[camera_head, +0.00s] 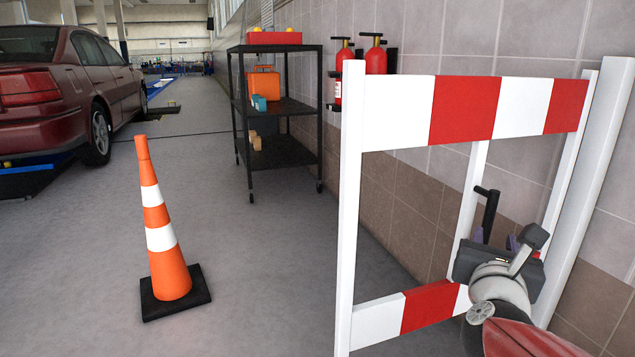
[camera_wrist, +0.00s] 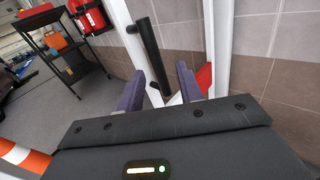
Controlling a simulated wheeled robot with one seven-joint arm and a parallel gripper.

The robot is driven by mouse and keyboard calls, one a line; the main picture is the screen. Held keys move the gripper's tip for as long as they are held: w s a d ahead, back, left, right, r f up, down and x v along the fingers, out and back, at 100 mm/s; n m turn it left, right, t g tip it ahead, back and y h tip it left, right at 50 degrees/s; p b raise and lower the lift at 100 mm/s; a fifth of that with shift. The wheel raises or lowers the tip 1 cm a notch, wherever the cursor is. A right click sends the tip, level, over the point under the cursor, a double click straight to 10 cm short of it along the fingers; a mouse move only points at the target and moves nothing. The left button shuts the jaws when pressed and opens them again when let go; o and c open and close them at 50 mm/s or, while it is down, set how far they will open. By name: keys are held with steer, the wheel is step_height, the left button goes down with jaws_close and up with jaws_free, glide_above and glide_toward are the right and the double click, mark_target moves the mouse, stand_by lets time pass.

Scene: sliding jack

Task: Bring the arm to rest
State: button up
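My gripper (camera_head: 495,239) is at the lower right of the head view, in front of the red and white barrier (camera_head: 465,108). In the wrist view its two purple fingers (camera_wrist: 160,70) stand apart with a gap between them. A black bar handle (camera_wrist: 147,55) is fixed to a white post of the barrier. Its lower end shows between the fingers in the wrist view, with space on both sides. The handle also shows above my gripper in the head view (camera_head: 489,215). I cannot tell how far the fingertips are from it in depth.
An orange and white cone (camera_head: 168,262) stands on open floor at the left. A black shelf cart (camera_head: 278,148) with an orange case (camera_head: 265,88) stands by the tiled wall. Two red extinguishers (camera_head: 375,58) hang behind the barrier. A red car (camera_head: 75,85) is at far left.

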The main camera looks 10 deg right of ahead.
steer(key=s+a+f+m+g+y, duration=0.5)
steer(key=s+f+m+g, duration=0.45)
steer(key=m, duration=1.25)
steer(key=s+a+f+m+y, duration=0.2)
steer(key=a+m+y, duration=0.1)
steer(key=a, duration=0.4)
steer(key=s+a+f+m+y, duration=0.1)
steer(key=a+f+m+y, duration=0.2)
steer(key=a, duration=0.4)
step_height(320, 180, up, 12)
steer(key=h+p, duration=0.1)
steer(key=p, duration=1.1)
steer(key=shift+d+f+m, duration=0.15)
steer(key=shift+m, duration=0.15)
